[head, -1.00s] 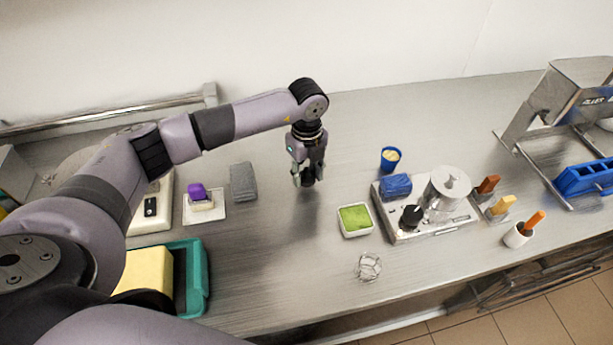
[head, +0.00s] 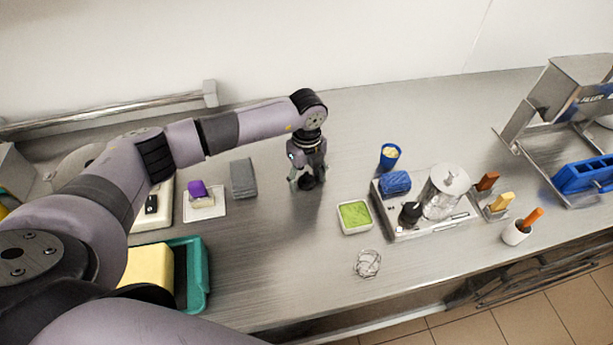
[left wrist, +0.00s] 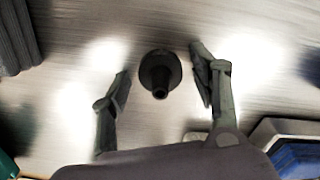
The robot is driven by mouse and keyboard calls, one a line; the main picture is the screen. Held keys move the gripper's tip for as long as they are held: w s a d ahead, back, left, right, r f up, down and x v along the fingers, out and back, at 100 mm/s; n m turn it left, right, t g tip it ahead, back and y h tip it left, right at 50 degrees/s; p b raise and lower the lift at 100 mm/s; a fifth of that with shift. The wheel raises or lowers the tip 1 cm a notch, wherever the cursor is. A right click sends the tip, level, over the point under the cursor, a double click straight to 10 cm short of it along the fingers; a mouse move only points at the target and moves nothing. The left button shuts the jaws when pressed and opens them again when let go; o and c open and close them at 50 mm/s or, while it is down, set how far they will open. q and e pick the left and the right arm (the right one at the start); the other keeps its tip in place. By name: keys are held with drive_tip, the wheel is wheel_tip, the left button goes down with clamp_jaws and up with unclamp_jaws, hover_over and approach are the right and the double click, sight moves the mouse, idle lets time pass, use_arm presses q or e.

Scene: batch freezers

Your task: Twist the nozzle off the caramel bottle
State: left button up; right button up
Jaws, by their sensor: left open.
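A dark, round nozzle (left wrist: 159,78) with a narrow spout shows in the left wrist view, between the two fingers. In the head view it is the dark shape (head: 306,182) at the fingertips. My left gripper (head: 307,180) is open around it; in the left wrist view my left gripper (left wrist: 162,88) has a gap on each side of it. Seen from above, I cannot tell whether a caramel bottle stands under the nozzle. A second dark item (head: 410,212) stands on the grey tray to the right. My right gripper is not in view.
A green-filled tub (head: 355,216), wire whisk-like item (head: 367,263), blue cup (head: 389,156) and grey tray (head: 432,233) with a clear jar (head: 445,190) are to the right. A grey block (head: 243,178) and teal bin (head: 196,275) are to the left. The counter around the gripper is clear.

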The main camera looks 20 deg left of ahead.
sight(307, 174)
use_arm(q)
drive_tip(key=shift+r, duration=0.6)
wheel_tip(307, 174, up, 10)
drive_tip(key=b, duration=0.3)
drive_tip(key=shift+r+b, duration=0.2)
drive_tip(key=shift+b, duration=0.15)
drive_tip(key=shift+r, duration=0.4)
drive_tip(key=shift+f, duration=0.1)
